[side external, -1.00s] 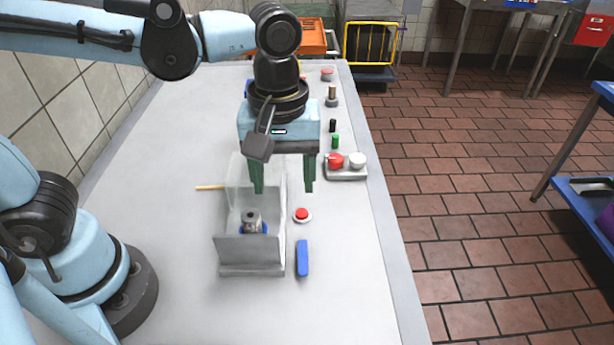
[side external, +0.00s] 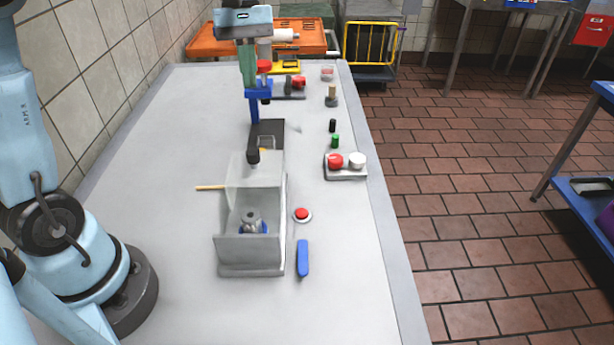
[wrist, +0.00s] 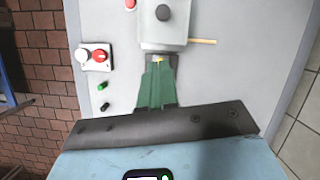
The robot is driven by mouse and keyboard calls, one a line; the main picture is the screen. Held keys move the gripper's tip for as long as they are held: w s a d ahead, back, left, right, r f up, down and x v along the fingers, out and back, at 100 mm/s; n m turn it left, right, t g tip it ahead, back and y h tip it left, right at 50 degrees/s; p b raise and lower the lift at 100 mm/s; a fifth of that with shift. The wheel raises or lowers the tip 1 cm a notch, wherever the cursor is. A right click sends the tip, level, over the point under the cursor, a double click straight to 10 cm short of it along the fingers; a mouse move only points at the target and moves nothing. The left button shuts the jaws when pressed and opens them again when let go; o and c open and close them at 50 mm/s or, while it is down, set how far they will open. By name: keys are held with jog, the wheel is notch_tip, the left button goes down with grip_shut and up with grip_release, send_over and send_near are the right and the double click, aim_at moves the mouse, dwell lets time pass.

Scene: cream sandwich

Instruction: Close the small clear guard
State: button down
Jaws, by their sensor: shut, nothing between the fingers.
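The small clear guard (side external: 247,172) is a see-through panel standing raised at the far end of a grey metal box (side external: 250,269). A black knob (side external: 253,157) shows at its top edge. The box's near part is uncovered, with a metal and blue fitting (side external: 252,222) inside. In the wrist view a pale, see-through panel (wrist: 170,32) with a dark round knob lies beyond my fingertips. My gripper (side external: 249,85) is at the far side of the guard, apart from it. Its green fingers are together and empty, and also show in the wrist view (wrist: 159,66).
A blue stand (side external: 256,104) and black block (side external: 268,130) are behind the guard. A red button (side external: 302,214) and blue bar (side external: 302,258) lie right of the box, a thin yellow stick (side external: 210,188) left. A red-and-white button panel (side external: 346,165) sits near the right edge.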

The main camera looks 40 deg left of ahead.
jog(key=shift+h, duration=0.4)
jog(key=x, duration=0.3)
jog(key=s+x, duration=0.1)
jog(key=x, duration=0.5)
jog(key=shift+s+a+f, duration=0.15)
jog(key=shift+s+a, duration=0.05)
jog(key=shift+a, duration=0.1)
jog(key=shift+s+d, duration=0.3)
jog(key=shift+d, duration=0.2)
jog(key=s+d, duration=0.7)
jog(key=shift+s+d, duration=0.35)
jog(key=shift+a, duration=0.1)
